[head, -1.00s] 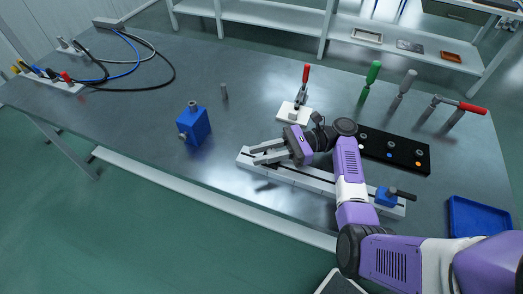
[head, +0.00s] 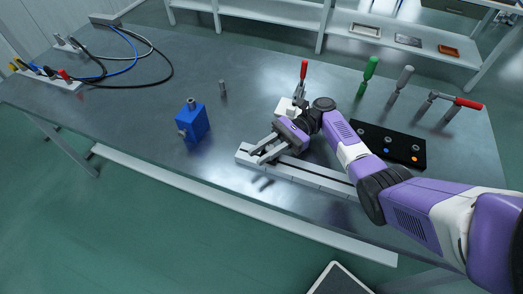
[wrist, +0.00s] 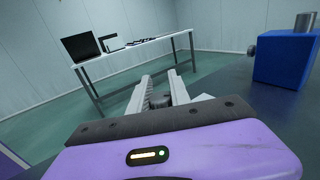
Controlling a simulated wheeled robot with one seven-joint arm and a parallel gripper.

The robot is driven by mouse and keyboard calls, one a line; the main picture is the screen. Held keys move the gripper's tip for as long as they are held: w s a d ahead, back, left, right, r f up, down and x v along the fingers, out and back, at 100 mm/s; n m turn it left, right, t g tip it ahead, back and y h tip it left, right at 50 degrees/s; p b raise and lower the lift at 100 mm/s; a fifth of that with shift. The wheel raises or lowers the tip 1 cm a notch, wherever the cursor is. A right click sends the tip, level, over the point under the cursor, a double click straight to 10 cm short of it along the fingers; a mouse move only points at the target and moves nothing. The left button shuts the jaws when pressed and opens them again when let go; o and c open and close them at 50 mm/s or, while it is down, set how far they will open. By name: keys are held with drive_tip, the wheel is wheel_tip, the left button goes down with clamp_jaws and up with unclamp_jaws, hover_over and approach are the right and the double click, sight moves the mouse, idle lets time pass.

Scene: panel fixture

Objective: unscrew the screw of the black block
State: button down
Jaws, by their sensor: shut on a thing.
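My gripper (head: 256,151) is low over the left end of the long grey slotted rail (head: 310,176), its fingers pointing left. In the wrist view its two ribbed jaws (wrist: 165,92) are shut on a small dark piece (wrist: 160,101), which may be the screw of the black block. The fingers hide most of this piece, and I cannot make out a separate block under it. A long black block (head: 385,147) with several round fittings and coloured dots lies to the right of my gripper, apart from it.
A blue block (head: 192,122) with knobs stands left of the rail, also in the wrist view (wrist: 285,58). A small grey pin (head: 223,88) stands behind it. A red-handled clamp (head: 303,72), a green-handled tool (head: 369,72) and cables (head: 130,60) are farther back.

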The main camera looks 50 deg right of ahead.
drive_tip(key=shift+s+f+n+g+b, duration=0.2)
drive_tip(key=shift+n+g+b, duration=0.5)
drive_tip(key=shift+g, duration=0.35)
drive_tip(key=shift+s+f+n+g+b, duration=0.15)
drive_tip(key=shift+n+g+b, duration=0.5)
drive_tip(key=shift+g, duration=0.4)
drive_tip(key=shift+r+n+g+b, duration=0.15)
drive_tip(key=shift+n+g+b, duration=0.1)
drive_tip(key=shift+g+b, duration=0.25)
drive_tip(key=shift+s+a+r+n+g+b, duration=0.15)
drive_tip(key=shift+n+g+b, duration=0.25)
drive_tip(key=shift+g, duration=0.2)
drive_tip(key=c, duration=1.2)
unclamp_jaws()
